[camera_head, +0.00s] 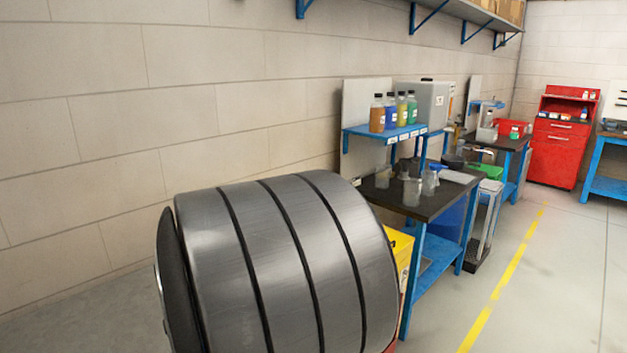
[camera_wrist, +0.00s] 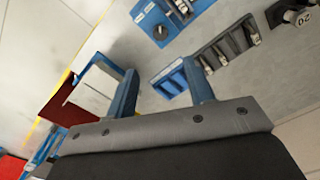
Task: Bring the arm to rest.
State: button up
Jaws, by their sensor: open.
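My gripper (camera_wrist: 159,68) shows in the wrist view. Its two blue fingers stand up from a grey, bolted palm and are well apart. Nothing is held between them. Behind the fingertips lies a grey surface, with a small blue slotted holder (camera_wrist: 170,82) near the right finger. I cannot tell from this view how far the fingers are from it. The gripper cannot be made out in the head view.
In the wrist view, a dark slotted rack (camera_wrist: 230,45), a blue block with a black knob (camera_wrist: 160,31) and a dark weight marked 20 (camera_wrist: 299,17) are on the grey surface. In the head view, a dark-topped bench (camera_head: 385,196) stands along the wall; floor (camera_head: 545,285) is clear at right.

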notch_tip(320, 180, down, 15)
jog(key=shift+s+a+r, duration=0.1)
jog(key=shift+r, duration=0.05)
jog(key=n, duration=0.3)
jog(key=shift+r, duration=0.15)
jog(key=n, duration=0.9)
jog(key=shift+n, duration=2)
